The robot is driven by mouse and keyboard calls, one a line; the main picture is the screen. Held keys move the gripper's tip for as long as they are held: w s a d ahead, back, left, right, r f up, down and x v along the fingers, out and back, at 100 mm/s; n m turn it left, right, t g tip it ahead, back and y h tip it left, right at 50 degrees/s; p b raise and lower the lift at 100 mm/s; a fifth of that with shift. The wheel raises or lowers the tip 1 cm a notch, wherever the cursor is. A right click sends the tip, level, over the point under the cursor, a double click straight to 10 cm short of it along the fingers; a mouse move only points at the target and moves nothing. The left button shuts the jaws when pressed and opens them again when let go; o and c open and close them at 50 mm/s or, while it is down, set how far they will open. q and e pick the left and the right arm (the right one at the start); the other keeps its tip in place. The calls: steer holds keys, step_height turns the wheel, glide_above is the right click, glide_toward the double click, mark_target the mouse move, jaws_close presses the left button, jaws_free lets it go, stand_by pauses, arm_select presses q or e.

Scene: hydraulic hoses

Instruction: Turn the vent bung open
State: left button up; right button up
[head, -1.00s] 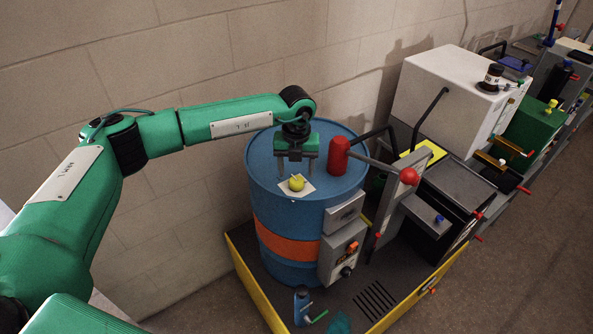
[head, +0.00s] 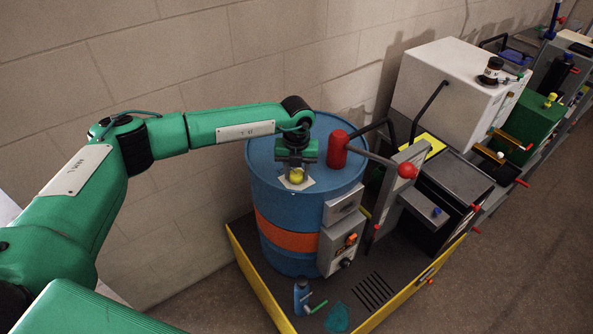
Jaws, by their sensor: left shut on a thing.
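The vent bung is a small yellow knob (head: 296,176) on a pale square plate (head: 296,187) on top of the blue drum (head: 262,188). My left gripper (head: 296,172) points down over the bung, its fingers on either side, and is shut on it. The gripper body hides the upper part of the bung. My right gripper is not in view.
A red pump (head: 337,150) with a red-knobbed lever (head: 407,170) stands on the drum just right of my gripper. A grey control box (head: 340,245) hangs on the drum's front. A yellow-edged tray (head: 258,288) surrounds the base, and a white cabinet (head: 445,85) stands at right.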

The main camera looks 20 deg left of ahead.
arm_select(q)
steer(key=shift+f+m+b, duration=0.15)
steer(key=shift+m+b, duration=0.15)
steer(key=shift+b, duration=0.45)
steer(key=m+b, duration=0.6)
steer(key=b, duration=0.3)
steer(key=shift+f+m, duration=0.15)
steer(key=shift+m, duration=0.15)
steer(key=m+b, duration=0.6)
steer(key=shift+b, duration=0.4)
steer(key=shift+m+b, duration=0.3)
steer(key=shift+m, duration=0.3)
steer(key=shift+r+m+b, duration=0.25)
steer(key=shift+m+b, duration=0.3)
steer(key=shift+m, duration=0.15)
steer(key=shift+r+m+b, duration=0.1)
steer(key=shift+m+b, duration=0.5)
steer(key=shift+m, duration=0.4)
steer(key=o, duration=1)
